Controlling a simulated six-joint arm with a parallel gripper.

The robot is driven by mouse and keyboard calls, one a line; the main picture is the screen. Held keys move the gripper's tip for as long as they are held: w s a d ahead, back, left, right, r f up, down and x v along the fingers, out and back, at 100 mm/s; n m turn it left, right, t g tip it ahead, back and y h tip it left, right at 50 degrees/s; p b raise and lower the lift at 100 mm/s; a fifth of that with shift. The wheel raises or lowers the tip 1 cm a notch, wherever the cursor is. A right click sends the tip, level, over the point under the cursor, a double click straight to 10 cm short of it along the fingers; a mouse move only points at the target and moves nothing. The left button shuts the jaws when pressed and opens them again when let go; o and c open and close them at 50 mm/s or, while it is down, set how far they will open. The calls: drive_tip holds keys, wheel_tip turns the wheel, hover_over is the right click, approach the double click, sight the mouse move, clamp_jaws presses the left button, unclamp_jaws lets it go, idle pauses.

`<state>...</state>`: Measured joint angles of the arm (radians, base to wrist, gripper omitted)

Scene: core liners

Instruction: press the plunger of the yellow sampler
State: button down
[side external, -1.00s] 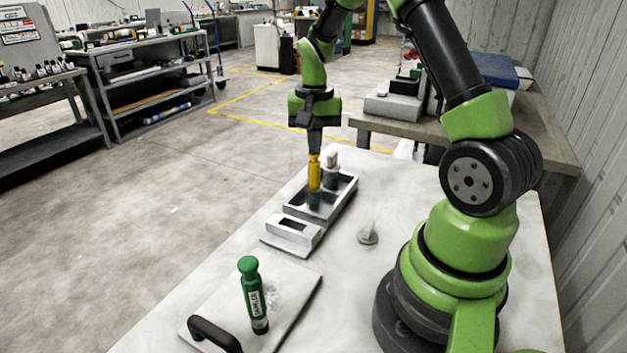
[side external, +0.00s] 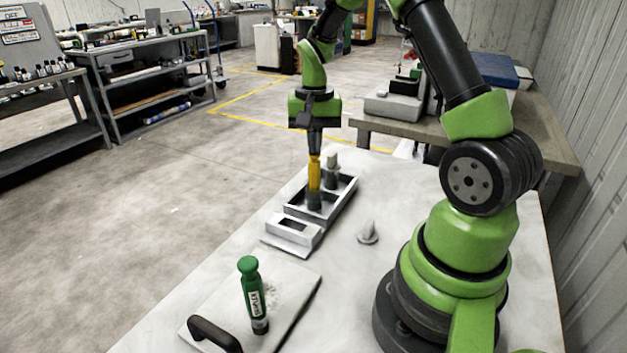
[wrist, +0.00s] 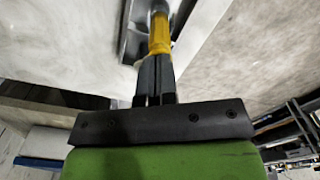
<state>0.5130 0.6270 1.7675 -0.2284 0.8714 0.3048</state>
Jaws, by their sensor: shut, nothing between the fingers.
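The yellow sampler (side external: 314,175) stands upright in the metal tray (side external: 345,199) on the white table. Its lower part is dark and sits between the tray walls. My gripper (side external: 314,150) is shut and empty, pointing down directly over the sampler's top. The fingertips look to be at the top of the sampler; whether they touch it I cannot tell. In the wrist view the closed fingers (wrist: 154,68) line up with the yellow sampler (wrist: 159,35) and partly cover it. The plunger itself is hidden or too small to make out.
A grey sampler with a pale top (side external: 332,170) stands close beside the yellow one in the tray. A green sampler (side external: 253,295) stands on a white board with a black handle (side external: 214,335). A small grey cone-like piece (side external: 367,232) is on the table, right of the tray.

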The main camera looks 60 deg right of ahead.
drive_tip(key=shift+r, duration=3.25)
drive_tip(key=shift+a+r, duration=0.15)
drive_tip(key=s+a+r+n+t, duration=0.4)
drive_tip(key=s+a+r, duration=0.1)
drive_tip(key=a+r, duration=0.5)
drive_tip(key=s+a+n+t+y, duration=0.2)
drive_tip(key=s+a+n+t, duration=0.1)
drive_tip(key=s+a, duration=0.5)
drive_tip(key=shift+s+a+f+n, duration=0.15)
drive_tip(key=shift+s+a+n, duration=0.1)
drive_tip(key=shift+s+n, duration=0.3)
